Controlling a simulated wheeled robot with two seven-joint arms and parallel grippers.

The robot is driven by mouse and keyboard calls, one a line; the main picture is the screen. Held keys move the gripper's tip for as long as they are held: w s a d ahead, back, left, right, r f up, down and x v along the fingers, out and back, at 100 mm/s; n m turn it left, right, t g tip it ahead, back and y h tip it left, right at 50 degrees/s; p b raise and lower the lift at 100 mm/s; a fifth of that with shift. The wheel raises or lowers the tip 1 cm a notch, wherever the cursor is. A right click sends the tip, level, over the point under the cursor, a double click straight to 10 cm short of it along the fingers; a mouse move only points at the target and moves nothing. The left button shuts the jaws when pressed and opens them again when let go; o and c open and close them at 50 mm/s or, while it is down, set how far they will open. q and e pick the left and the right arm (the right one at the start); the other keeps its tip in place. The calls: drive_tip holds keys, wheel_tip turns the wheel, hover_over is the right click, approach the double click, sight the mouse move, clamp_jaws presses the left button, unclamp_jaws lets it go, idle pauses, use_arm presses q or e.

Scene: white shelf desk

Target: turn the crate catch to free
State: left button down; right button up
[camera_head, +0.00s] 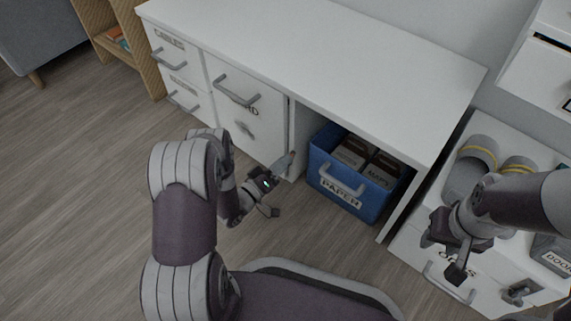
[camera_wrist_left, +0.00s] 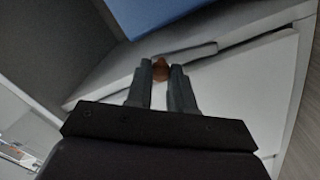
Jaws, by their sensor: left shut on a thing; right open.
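The blue crate (camera_head: 372,213), labelled PAPER, sits in the open bay under the white desk; a blue surface (camera_wrist_left: 150,12) at the top of the left wrist view looks like it. My left gripper (camera_head: 288,160) reaches the edge of the upright panel just left of the crate. My right gripper (camera_head: 447,258) is open and empty at the right, above the low white cabinet.
The white desk (camera_head: 310,50) has drawers and a cupboard door (camera_head: 245,105) with handles left of the bay. A low white cabinet (camera_head: 410,250) at right carries grey items and a handle. The wooden floor (camera_head: 90,180) is clear at left.

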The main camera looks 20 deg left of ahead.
use_arm(q)
drive_tip(key=shift+w+a+n, duration=0.15)
drive_tip(key=shift+a+n, duration=0.4)
drive_tip(key=shift+n, duration=0.55)
drive_tip(key=shift+a, duration=0.1)
drive_tip(key=c, duration=1)
unclamp_jaws()
drive_tip(key=p+v, duration=0.6)
drive_tip(key=v, duration=0.6)
drive_tip(key=shift+s+a, duration=0.1)
drive_tip(key=shift+s, duration=0.2)
